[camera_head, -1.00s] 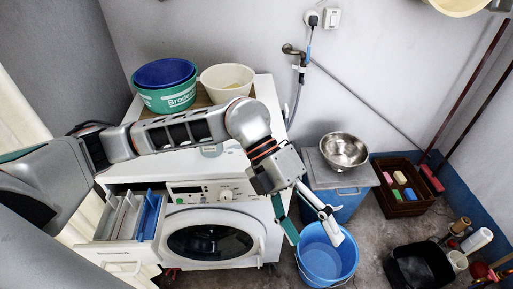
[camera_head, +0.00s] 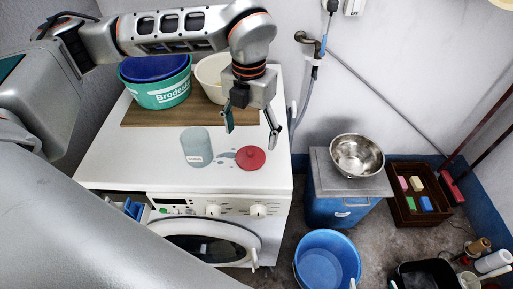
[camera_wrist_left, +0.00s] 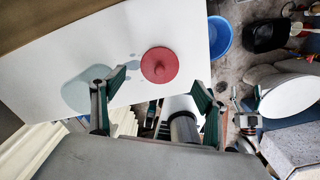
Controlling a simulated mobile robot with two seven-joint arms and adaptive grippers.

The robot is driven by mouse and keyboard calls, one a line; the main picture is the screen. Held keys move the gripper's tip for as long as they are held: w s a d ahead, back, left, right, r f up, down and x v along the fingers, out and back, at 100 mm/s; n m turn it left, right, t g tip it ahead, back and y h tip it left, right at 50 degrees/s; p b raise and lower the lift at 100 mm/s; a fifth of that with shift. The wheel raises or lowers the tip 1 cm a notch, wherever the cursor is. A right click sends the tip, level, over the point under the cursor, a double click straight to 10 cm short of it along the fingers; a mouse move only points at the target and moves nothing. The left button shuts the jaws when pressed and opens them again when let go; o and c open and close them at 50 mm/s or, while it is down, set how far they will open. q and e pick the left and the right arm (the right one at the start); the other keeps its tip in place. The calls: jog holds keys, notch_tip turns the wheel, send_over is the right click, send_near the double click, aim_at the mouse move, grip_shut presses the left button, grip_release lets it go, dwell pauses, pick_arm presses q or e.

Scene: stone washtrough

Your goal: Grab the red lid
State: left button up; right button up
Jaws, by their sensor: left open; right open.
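The red lid (camera_head: 251,158) is a round disc with a small knob, lying flat on the white top of the washing machine (camera_head: 150,160). A pale grey-green jar (camera_head: 196,148) with a label stands to its left. My left gripper (camera_head: 250,136) is open and empty above the lid, apart from it. In the left wrist view the lid (camera_wrist_left: 159,65) shows beyond the open fingers (camera_wrist_left: 158,88), between them in the picture's width.
Green and blue basins (camera_head: 160,82) and a cream bowl (camera_head: 211,76) stand on a wooden board (camera_head: 140,116) behind. A blue bucket (camera_head: 327,262) and a blue box (camera_head: 340,207) with a steel bowl (camera_head: 357,155) are at the right. Small wet patches lie near the lid.

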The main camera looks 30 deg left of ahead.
aim_at(250, 151)
pick_arm(q)
jog(key=f, duration=0.2)
jog(key=shift+s+f, duration=0.3)
jog(key=shift+s, duration=0.1)
notch_tip(250, 151, down, 4)
jog(key=shift+r, duration=0.2)
jog(key=shift+w+f, duration=0.1)
jog(key=shift+f, duration=0.35)
pick_arm(e)
jog(key=shift+s, duration=0.5)
pick_arm(q)
jog(key=c, duration=1)
jog(key=shift+c, duration=0.2)
pick_arm(e)
jog(key=shift+f, duration=0.15)
pick_arm(q)
jog(key=shift+r, duration=0.15)
pick_arm(e)
jog(key=shift+s+f, duration=0.1)
jog(key=shift+f, duration=0.05)
